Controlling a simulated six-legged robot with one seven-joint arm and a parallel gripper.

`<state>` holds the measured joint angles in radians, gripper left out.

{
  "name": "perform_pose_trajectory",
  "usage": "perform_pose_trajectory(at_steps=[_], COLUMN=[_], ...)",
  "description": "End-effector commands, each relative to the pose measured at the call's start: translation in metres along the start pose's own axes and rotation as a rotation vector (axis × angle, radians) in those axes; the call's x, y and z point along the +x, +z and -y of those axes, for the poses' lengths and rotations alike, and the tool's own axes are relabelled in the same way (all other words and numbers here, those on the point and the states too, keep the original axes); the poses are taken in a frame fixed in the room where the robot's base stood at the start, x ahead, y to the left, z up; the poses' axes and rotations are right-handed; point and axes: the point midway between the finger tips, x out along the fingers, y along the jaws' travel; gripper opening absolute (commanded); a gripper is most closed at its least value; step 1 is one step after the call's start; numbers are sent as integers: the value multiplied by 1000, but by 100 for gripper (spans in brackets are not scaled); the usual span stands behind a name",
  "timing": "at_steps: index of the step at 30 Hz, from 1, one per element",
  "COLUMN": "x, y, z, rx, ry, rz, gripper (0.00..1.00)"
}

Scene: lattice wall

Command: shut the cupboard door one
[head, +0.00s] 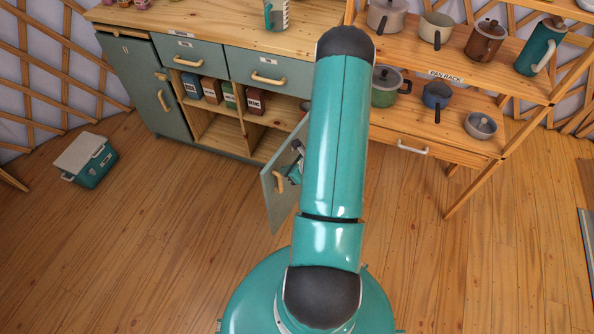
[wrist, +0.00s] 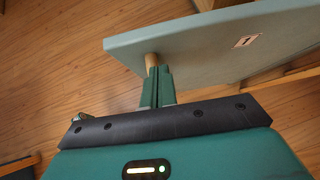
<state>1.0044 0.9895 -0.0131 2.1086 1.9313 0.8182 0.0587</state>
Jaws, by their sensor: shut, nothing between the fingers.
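The cupboard door one (head: 270,205) is a grey-green panel that stands open, sticking out from the cabinet into the room. It also shows in the wrist view (wrist: 215,45), with a small label reading 1. Its wooden handle (wrist: 151,62) is partly hidden behind my fingers. My gripper (wrist: 157,75) is shut, its green fingertips close in front of the door by the handle. I cannot tell whether they touch it. In the head view my arm hides part of the door and the cabinet front, and my gripper (head: 294,170) shows only in part.
The cabinet (head: 230,143) has open shelves holding several boxes, and its left door (head: 150,90) and drawers (head: 265,70) are closed. A pan rack (head: 455,78) with several pots stands at right. A cooler (head: 90,165) is on the floor at left. The wooden floor between is clear.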

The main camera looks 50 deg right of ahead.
Motion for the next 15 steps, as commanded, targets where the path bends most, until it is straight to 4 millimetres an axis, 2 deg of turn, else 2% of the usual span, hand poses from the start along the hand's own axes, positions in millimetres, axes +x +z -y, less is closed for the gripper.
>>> perform_pose_trajectory(at_steps=[6,15], x=[15,16], y=[14,16], z=[-1,-1], rx=[0,0], ry=[2,2], rz=[-1,-1], gripper=[0,0])
